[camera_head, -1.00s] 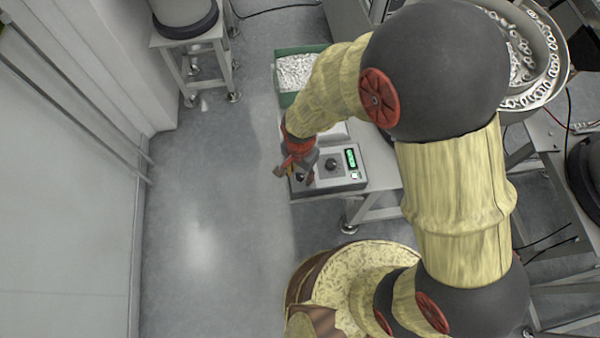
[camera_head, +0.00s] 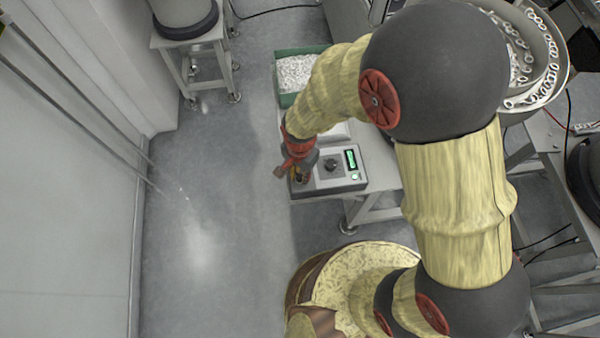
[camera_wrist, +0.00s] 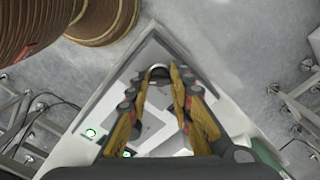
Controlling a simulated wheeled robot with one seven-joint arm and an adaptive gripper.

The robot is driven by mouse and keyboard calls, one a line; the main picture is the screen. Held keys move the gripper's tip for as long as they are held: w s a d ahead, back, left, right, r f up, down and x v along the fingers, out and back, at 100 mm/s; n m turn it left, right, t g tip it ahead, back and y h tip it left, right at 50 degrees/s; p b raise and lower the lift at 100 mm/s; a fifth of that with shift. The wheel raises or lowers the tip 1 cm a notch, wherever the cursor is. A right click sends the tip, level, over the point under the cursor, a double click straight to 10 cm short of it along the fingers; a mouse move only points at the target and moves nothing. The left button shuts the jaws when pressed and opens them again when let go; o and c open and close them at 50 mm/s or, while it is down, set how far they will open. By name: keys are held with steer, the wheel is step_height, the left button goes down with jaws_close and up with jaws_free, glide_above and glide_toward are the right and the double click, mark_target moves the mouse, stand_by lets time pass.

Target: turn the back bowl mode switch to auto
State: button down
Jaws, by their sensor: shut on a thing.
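A grey control box (camera_head: 345,182) stands on the near end of a bench. It carries a black dial (camera_head: 331,165), a green display (camera_head: 351,159) and a small green-lit button (camera_head: 354,177). My gripper (camera_head: 297,178) is at the left part of the box's top, over the mode switch, which it hides in the head view. In the wrist view my gripper (camera_wrist: 161,80) has its fingers closed around a small dark round knob (camera_wrist: 158,68), apparently the mode switch. The knob's pointer and labels cannot be read. The green-lit button also shows in the wrist view (camera_wrist: 90,132).
A green bin (camera_head: 288,100) of small white parts stands behind the box. A bowl feeder (camera_head: 545,85) with white ring parts is at the upper right. The floor left of the bench is clear. A metal stand (camera_head: 205,45) is at the upper left.

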steer(key=shift+n, duration=0.5)
steer(key=n+p, duration=0.2)
steer(key=n, duration=0.1)
steer(key=shift+n, duration=0.4)
steer(key=n+p, duration=0.2)
steer(key=n, duration=0.2)
steer(key=n+p, duration=0.1)
steer(key=n, duration=0.4)
steer(key=shift+n+p, duration=0.65)
steer(key=shift+n, duration=1.65)
steer(key=c, duration=1.6)
jaws_free()
